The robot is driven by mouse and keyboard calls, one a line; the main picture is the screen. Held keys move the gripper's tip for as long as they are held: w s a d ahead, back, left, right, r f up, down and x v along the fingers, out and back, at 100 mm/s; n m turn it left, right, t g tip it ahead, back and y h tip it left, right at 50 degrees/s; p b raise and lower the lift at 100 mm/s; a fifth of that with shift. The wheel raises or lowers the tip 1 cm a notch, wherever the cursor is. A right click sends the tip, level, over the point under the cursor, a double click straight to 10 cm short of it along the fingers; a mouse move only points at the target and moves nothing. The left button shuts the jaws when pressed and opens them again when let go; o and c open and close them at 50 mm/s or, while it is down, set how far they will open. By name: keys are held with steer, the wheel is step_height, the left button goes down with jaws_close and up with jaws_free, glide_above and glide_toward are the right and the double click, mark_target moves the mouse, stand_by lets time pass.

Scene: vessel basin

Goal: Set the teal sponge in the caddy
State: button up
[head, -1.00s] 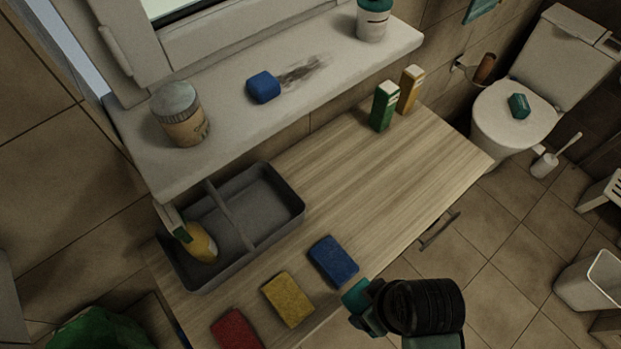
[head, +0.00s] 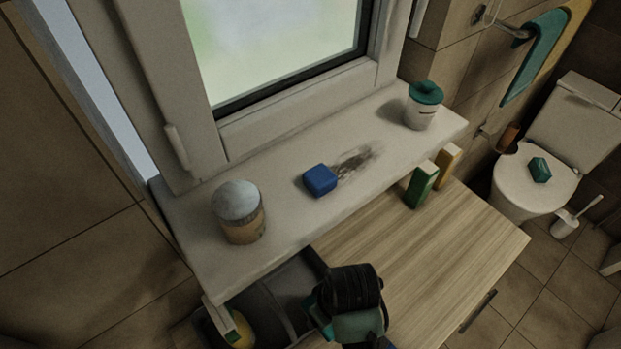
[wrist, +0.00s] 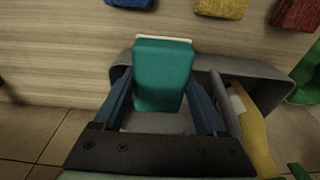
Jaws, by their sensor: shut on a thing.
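The teal sponge (wrist: 163,75) is held between the two fingers of my gripper (wrist: 160,98) in the wrist view. The grey caddy (wrist: 258,68) is below it, and the sponge appears over the empty compartment. I cannot tell how high it is above the caddy floor. A divider separates that compartment from one holding a yellow bottle (wrist: 258,135). In the head view my gripper (head: 318,318) is at the caddy (head: 275,285), hiding its right part. Only a bit of teal shows there.
Blue (wrist: 130,3), yellow (wrist: 222,8) and red (wrist: 297,12) sponges lie on the counter beside the caddy. The window sill (head: 285,215) overhangs behind it, with a jar (head: 238,212), a blue block (head: 320,180) and a teal-lidded cup (head: 422,106).

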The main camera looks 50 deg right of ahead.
steer(key=w+f, duration=0.1)
steer(key=w, duration=0.2)
steer(key=w+d+f+p, duration=0.1)
steer(key=w, duration=0.1)
steer(key=shift+w+d+f, duration=0.1)
steer(key=shift+w+f, duration=0.05)
steer(key=shift+f, duration=2.35)
steer(key=shift+f, duration=0.1)
steer(key=o, duration=1.4)
steer(key=r, duration=0.4)
steer(key=s+r, duration=0.1)
steer(key=r, duration=0.7)
steer(key=shift+s+a, duration=0.2)
steer(key=shift+s, duration=0.2)
